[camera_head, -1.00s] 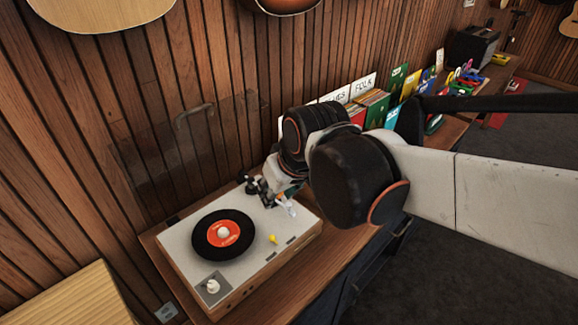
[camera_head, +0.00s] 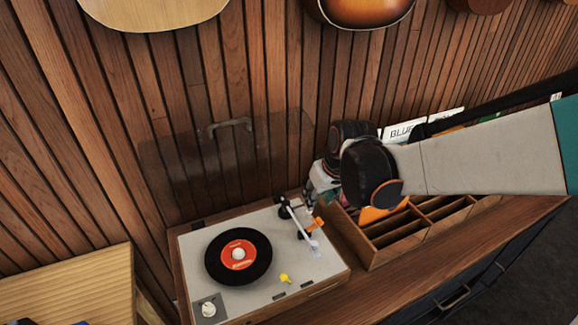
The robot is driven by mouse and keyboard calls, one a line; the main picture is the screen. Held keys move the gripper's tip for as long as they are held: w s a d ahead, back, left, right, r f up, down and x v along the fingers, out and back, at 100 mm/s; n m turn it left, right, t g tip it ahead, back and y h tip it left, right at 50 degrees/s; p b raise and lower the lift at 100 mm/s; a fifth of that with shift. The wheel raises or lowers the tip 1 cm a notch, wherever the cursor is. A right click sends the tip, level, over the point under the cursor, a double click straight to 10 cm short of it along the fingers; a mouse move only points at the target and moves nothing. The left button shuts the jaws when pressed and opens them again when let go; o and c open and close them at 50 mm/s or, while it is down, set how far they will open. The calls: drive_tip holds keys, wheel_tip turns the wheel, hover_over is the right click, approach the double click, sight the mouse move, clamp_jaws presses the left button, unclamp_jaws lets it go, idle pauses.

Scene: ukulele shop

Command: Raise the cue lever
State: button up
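The turntable (camera_head: 200,252) sits on the wooden counter with a black, red-labelled record (camera_head: 238,254) on its platter. The white tonearm (camera_head: 302,233) is at its right side, beside the record. A small orange tab (camera_head: 316,225) next to the tonearm looks like the cue lever; whether it is up or down is unclear. A yellow knob (camera_head: 285,278) stands nearer the front edge. My gripper (camera_head: 314,192) is just behind and right of the tonearm, partly hidden by my arm. I cannot tell its finger opening or any contact with the tab.
A clear raised lid (camera_head: 225,160) stands behind the turntable. A wooden divided record bin (camera_head: 385,252) is close on the right, below my arm. Guitars (camera_head: 365,10) hang on the slatted wall above. The counter strip (camera_head: 345,300) in front of the bin is clear.

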sight(308, 214)
drive_tip(key=b+x, duration=0.3)
drive_tip(key=x, duration=0.7)
drive_tip(key=shift+r, duration=0.1)
clamp_jaws()
